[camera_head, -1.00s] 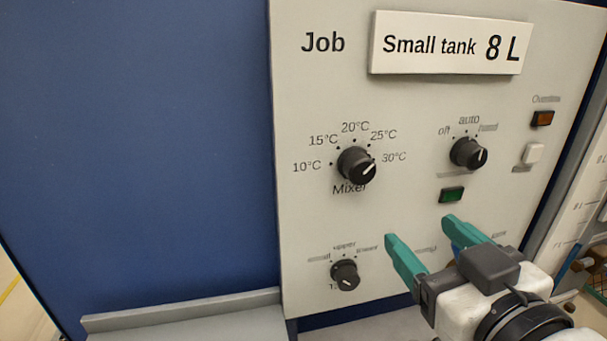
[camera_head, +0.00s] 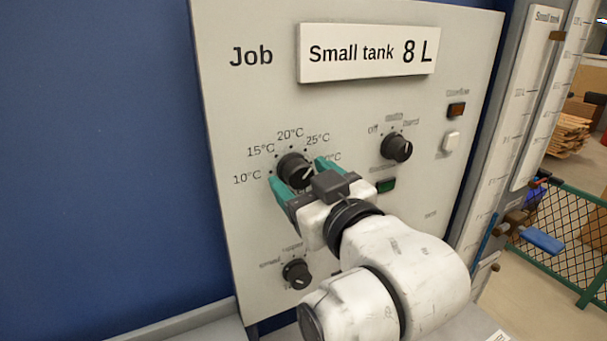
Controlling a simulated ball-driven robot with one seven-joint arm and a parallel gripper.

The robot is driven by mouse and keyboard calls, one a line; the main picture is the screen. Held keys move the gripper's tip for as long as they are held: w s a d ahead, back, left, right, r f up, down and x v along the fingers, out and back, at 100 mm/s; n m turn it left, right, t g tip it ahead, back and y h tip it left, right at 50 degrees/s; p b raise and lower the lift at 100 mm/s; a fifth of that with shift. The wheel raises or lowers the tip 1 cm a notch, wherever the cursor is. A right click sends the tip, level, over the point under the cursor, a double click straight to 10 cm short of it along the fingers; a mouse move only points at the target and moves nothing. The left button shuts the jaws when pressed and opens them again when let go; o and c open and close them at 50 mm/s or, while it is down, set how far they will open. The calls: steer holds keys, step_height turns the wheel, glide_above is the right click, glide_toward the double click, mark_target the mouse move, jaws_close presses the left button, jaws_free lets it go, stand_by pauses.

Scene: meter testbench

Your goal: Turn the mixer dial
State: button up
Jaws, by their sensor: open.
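The mixer dial (camera_head: 294,168) is a black round knob with a white pointer line on the grey panel (camera_head: 225,120). Marks from 10°C to 30°C ring it, the last partly covered by my gripper. The pointer aims up and to the right, toward the 30°C side. My gripper (camera_head: 300,180) has two teal fingers, one at the left and one at the right of the dial. They are open, with the dial between their tips. I cannot tell whether either finger touches it. The Mixer label is hidden behind the gripper.
Another black knob (camera_head: 396,148) with off, auto and hand marks sits to the right, above a green lamp (camera_head: 386,186). A smaller knob (camera_head: 297,274) is below the dial.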

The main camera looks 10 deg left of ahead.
steer(key=shift+c, duration=0.3)
steer(key=c, duration=1)
steer(key=shift+w, duration=0.1)
steer(key=n, duration=0.3)
steer(key=shift+n, duration=0.4)
steer(key=n+b, duration=0.1)
steer(key=n, duration=0.3)
steer(key=shift+n, duration=0.4)
